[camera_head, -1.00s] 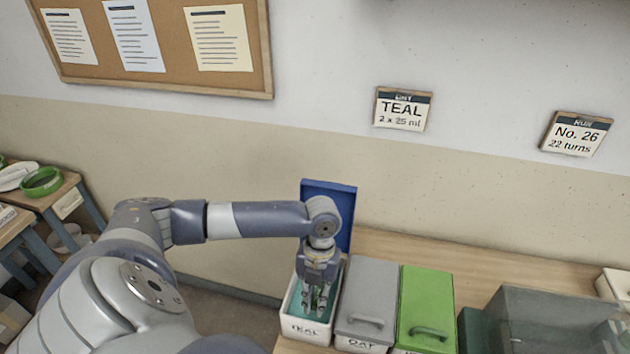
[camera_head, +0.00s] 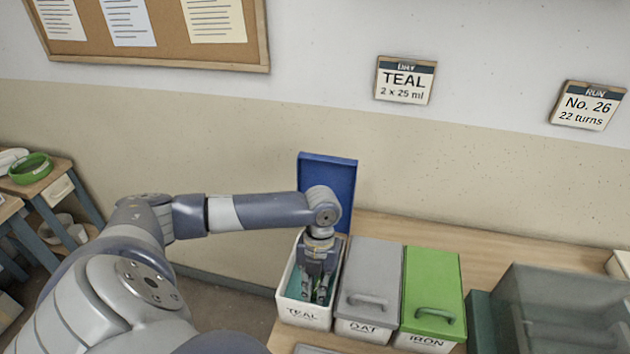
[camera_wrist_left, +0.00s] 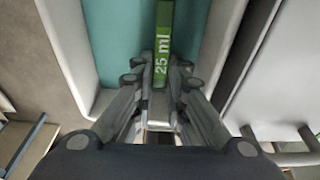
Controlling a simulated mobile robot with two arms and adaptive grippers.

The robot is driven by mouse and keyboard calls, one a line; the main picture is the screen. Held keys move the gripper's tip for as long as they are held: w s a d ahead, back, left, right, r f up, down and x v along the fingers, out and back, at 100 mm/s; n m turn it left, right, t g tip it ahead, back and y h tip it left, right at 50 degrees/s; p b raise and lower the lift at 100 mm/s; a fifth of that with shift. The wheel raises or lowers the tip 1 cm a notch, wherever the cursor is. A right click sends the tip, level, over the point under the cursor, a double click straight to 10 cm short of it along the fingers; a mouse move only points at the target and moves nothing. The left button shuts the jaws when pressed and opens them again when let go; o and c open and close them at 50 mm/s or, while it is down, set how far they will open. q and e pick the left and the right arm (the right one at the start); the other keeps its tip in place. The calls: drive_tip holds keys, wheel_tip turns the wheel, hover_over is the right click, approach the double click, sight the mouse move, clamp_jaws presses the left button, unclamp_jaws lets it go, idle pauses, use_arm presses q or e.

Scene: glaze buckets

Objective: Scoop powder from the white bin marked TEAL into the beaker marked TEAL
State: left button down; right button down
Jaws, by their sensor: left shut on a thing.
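The white bin (camera_head: 303,315) marked TEAL stands at the left end of the bench, its blue lid (camera_head: 342,175) raised behind it. Teal powder (camera_wrist_left: 118,40) covers its inside. My left gripper (camera_head: 319,293) points down inside the bin. In the left wrist view the left gripper (camera_wrist_left: 160,105) is shut on a green scoop handle (camera_wrist_left: 162,60) marked 25 ml. The scoop's bowl is hidden, so I cannot tell whether it holds powder. No beaker marked TEAL is in view. My right gripper is not in view.
A grey-lidded bin (camera_head: 368,285) and a green-lidded bin (camera_head: 430,295) marked IRON stand close on the right. A translucent grey box (camera_head: 565,310) is farther right. A wall sign (camera_head: 404,80) reads TEAL 2 x 25 ml. The bench behind the bins is clear.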

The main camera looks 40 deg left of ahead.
sight(319, 282)
use_arm(q)
drive_tip(key=shift+w+a+f+b, duration=0.2)
drive_tip(key=shift+w+a+b, duration=0.2)
drive_tip(key=shift+w+b, duration=0.35)
drive_tip(key=shift+w+a+f+b, duration=0.15)
drive_tip(key=shift+w+a+b, duration=0.2)
drive_tip(key=shift+w+b, duration=0.35)
drive_tip(key=shift+a+r+t+p, duration=0.1)
drive_tip(key=shift+r+t+p, duration=0.2)
drive_tip(key=shift+p, duration=0.25)
drive_tip(key=shift+w+r+t+y+p, duration=0.1)
drive_tip(key=shift+t+y+p, duration=0.2)
drive_tip(key=s+d+r+p, duration=0.3)
drive_tip(key=s+r+p, duration=0.3)
drive_tip(key=r+p, duration=0.6)
drive_tip(key=shift+d+t+p, duration=0.15)
drive_tip(key=shift+t+p, duration=0.25)
drive_tip(key=shift+p, duration=0.5)
